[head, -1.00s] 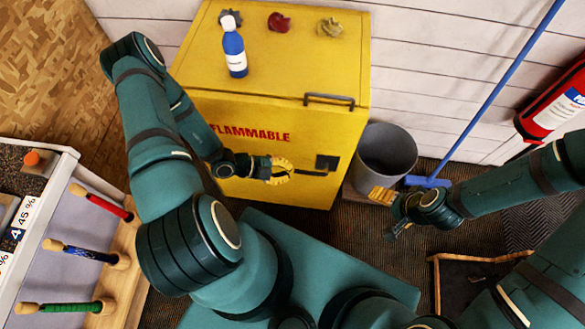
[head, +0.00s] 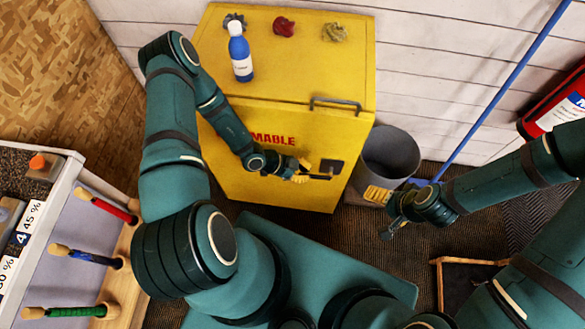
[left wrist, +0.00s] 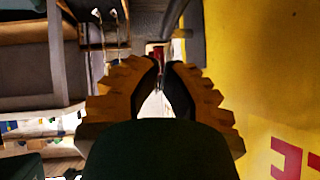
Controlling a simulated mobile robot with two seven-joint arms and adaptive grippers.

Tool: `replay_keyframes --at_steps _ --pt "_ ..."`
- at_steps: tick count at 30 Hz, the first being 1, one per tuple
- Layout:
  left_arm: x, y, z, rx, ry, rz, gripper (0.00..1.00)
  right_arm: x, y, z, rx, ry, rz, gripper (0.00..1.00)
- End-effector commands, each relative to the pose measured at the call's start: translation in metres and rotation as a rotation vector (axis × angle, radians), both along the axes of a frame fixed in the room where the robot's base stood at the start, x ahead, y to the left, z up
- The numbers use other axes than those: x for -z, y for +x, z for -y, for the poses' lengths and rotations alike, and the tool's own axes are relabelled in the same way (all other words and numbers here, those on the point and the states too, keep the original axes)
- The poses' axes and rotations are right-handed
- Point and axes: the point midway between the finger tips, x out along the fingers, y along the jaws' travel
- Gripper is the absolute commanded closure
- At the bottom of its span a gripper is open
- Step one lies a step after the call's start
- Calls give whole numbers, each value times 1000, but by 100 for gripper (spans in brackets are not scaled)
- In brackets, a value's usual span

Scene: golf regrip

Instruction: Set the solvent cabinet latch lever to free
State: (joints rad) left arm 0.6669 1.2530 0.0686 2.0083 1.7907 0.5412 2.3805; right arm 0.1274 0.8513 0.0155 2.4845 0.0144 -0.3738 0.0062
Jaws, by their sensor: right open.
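The yellow solvent cabinet (head: 235,185) stands ahead, with red lettering partly covered by my left arm. Its latch has a dark square plate (head: 332,165) on the front, near the right edge. The dark latch lever (head: 320,177) points left from the plate, roughly level. My left gripper (head: 304,171) is at the lever's left end; whether it touches or grips it is unclear. In the left wrist view its yellow-padded fingers (left wrist: 163,70) show close together with a narrow gap, beside the yellow cabinet face (left wrist: 255,70). My right gripper (head: 376,203) is open and empty, right of the cabinet.
A blue-and-white bottle (head: 240,55), a red lump (head: 284,26) and a yellowish lump (head: 333,32) are on the cabinet top. A grey bin (head: 390,155) stands right of the cabinet, near a blue broom (head: 500,95) and a red extinguisher (head: 555,105). A handled rack (head: 75,225) is at left.

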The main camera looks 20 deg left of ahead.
Motion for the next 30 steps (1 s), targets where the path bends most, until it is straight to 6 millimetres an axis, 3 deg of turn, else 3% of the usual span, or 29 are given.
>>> replay_keyframes --at_steps 2,11,30 --pt "11 5 12 3 -2 0 100 2 -1 0 -2 0 -2 15" --pt "45 13 12 1 0 1 100 9 -3 -1 -6 2 -6 15" --pt "48 14 11 0 0 1 100 9 -3 -1 -6 2 -7 15"
